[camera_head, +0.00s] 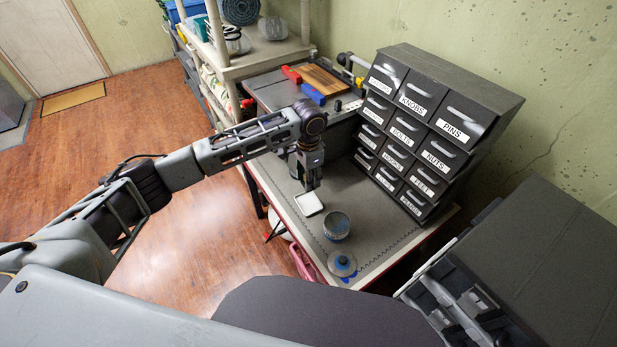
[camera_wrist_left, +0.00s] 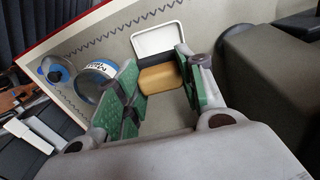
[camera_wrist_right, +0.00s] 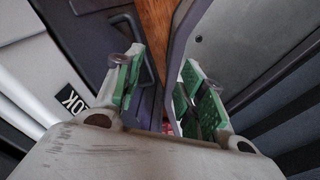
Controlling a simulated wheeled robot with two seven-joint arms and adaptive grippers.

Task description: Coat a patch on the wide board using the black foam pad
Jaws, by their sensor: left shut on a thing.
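My left gripper (camera_head: 311,183) is over the workbench, fingers pointing down, beside a small white tray (camera_head: 309,204). In the left wrist view the gripper (camera_wrist_left: 160,100) is shut on a yellowish block with a dark underside, apparently the foam pad (camera_wrist_left: 163,77). The block is close to the white tray (camera_wrist_left: 160,39); I cannot tell whether they touch. An open can (camera_head: 337,228) and a lid with blue on it (camera_head: 342,264) are nearer the bench's front end. A wooden board (camera_head: 322,78), perhaps the wide board, lies at the far end. My right gripper (camera_wrist_right: 160,88) has its fingers apart.
A dark cabinet of labelled drawers (camera_head: 425,125) stands along the right of the workbench (camera_head: 375,240). A red and a blue piece lie at the wooden board. Shelves (camera_head: 245,65) stand beyond the bench. The floor (camera_head: 170,230) left of the bench is clear.

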